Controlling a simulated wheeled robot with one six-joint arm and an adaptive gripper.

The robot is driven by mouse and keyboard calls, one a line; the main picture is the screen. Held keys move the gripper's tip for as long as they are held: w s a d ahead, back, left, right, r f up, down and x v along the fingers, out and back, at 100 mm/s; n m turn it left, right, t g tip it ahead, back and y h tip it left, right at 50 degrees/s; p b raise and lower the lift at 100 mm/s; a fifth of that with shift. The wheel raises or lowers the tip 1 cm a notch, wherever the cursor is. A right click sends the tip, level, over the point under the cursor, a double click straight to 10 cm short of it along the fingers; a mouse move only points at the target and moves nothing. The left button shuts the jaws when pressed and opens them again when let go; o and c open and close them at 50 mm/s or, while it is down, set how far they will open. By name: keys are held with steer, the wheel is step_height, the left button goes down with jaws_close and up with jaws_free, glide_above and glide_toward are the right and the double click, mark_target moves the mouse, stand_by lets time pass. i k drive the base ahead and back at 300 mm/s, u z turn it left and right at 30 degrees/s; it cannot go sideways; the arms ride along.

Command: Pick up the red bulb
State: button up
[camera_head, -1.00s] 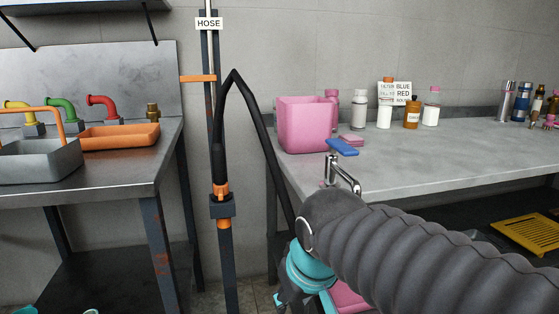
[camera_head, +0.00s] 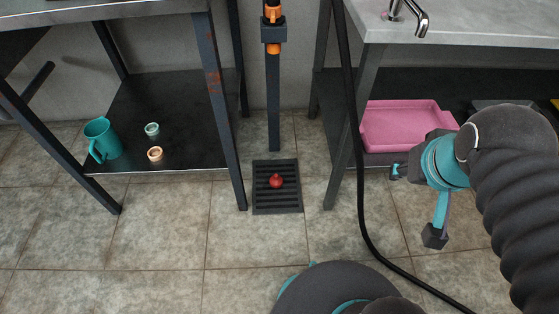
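The red bulb (camera_head: 276,181) is a small round thing with a short narrow tip. It rests on a dark slatted floor grate (camera_head: 290,204) between the two tables. My gripper (camera_head: 415,204) is to the right of the bulb in the picture, in front of the right table's lower shelf. Its two fingers are spread wide apart with nothing between them. It is clear of the bulb.
A dark post (camera_head: 273,105) stands behind the grate. A black hose (camera_head: 362,200) hangs down and runs along the floor between bulb and gripper. Table legs flank the grate. A teal jug (camera_head: 101,140) and two small rings sit on the left shelf. A pink tray (camera_head: 408,122) is on the right shelf.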

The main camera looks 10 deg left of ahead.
mark_target(276, 181)
steer(key=z, duration=2.5)
steer(key=k, duration=2)
steer(key=u, duration=2.35)
steer(key=i, duration=0.5)
steer(key=z, duration=0.05)
